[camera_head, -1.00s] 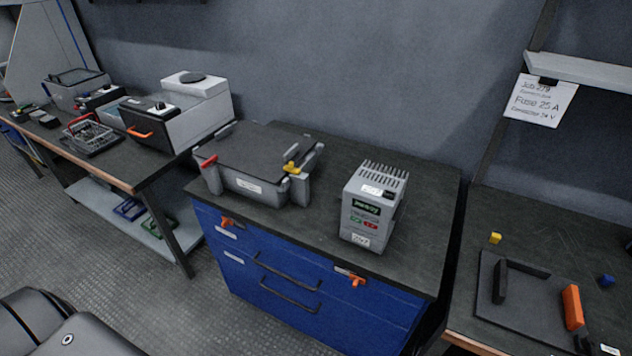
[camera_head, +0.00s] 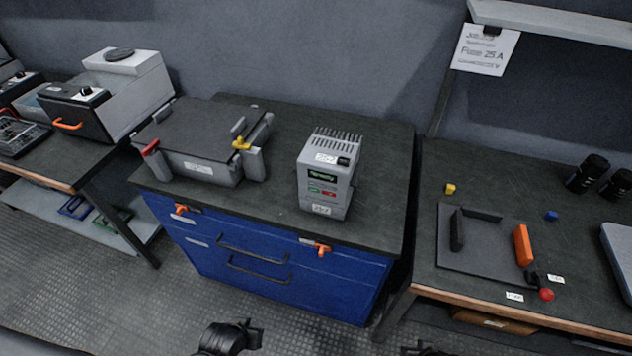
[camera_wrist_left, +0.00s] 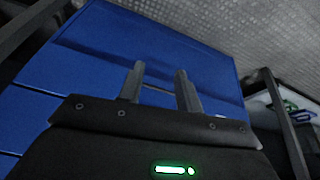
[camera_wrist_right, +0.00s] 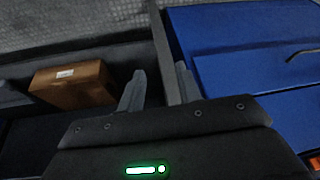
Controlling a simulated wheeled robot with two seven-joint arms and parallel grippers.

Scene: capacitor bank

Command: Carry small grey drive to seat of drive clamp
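The small grey drive (camera_head: 328,175) stands upright on the blue drawer cabinet's dark top, with a finned top, green display and label. What looks like the drive clamp (camera_head: 452,259) lies on the right bench: a dark flat plate with black fences (camera_head: 457,230), an orange block (camera_head: 523,245) and a red knob (camera_head: 546,295). Its seat area between fences and block looks empty. My left gripper (camera_wrist_left: 159,84) is open and empty, low in front of the blue drawers. My right gripper (camera_wrist_right: 160,84) is open and empty, low by the gap between cabinet and right bench.
A grey case-like fixture (camera_head: 198,170) with red and yellow levers stands left of the drive. The right bench holds a yellow block (camera_head: 450,189), a blue block (camera_head: 552,215) and black cylinders (camera_head: 588,173). Orange latches (camera_head: 322,248) project from the cabinet front. A brown box (camera_wrist_right: 72,85) sits below the right bench.

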